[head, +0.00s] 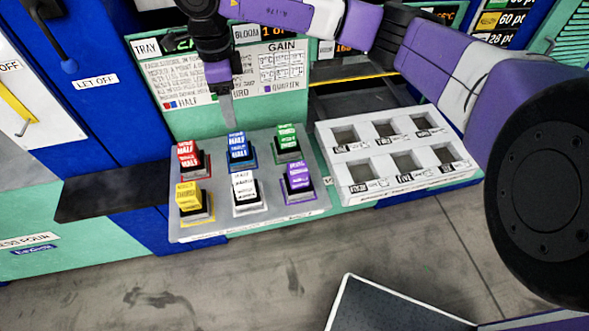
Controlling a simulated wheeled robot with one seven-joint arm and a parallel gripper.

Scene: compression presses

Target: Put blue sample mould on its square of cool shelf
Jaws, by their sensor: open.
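The blue sample mould (238,148), a block with white lettering, stands upright on a blue-edged square (240,163) in the back row of a grey shelf (268,214). It is between the red and green moulds. My gripper (229,118) hangs just above and behind the blue mould in the picture, pointing down. It looks empty and apart from the mould. Only one finger shows clearly, and the gap between the fingers is hard to see.
Red (188,156), green (287,138), yellow (189,197), white (244,186) and purple (297,176) moulds stand close around on the same shelf. A white rack (385,157) with several empty wells is at right. A sign panel (185,82) stands behind.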

